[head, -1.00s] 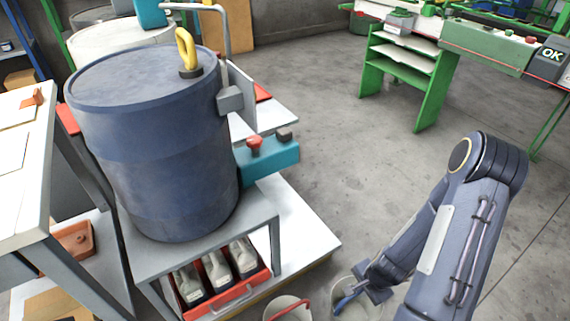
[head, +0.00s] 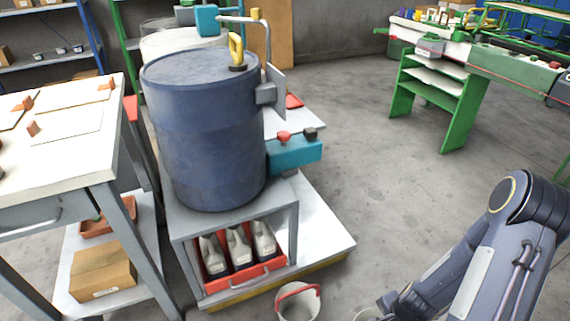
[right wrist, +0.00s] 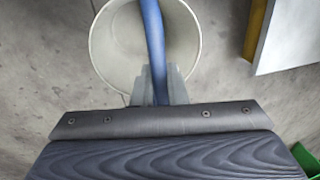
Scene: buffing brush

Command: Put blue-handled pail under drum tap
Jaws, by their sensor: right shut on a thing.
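The blue drum (head: 205,135) stands upright on a grey stand (head: 290,215). A teal block (head: 293,155) with a red knob and a dark knob juts out at its lower right; I cannot tell whether this is the tap. The blue-handled pail (head: 366,314) is cut off at the bottom edge of the head view. In the right wrist view, the pale pail (right wrist: 107,48) is open-topped, with its blue handle (right wrist: 152,35) running between my fingers. My right gripper (right wrist: 160,88) is shut on that handle. My left gripper is not in view.
A red-handled pail (head: 298,303) stands on the floor left of the blue-handled one. A red crate of bottles (head: 240,275) sits inside the stand. A white platform (head: 325,235) with a yellow edge surrounds it. A workbench (head: 60,150) stands left; floor at right is open.

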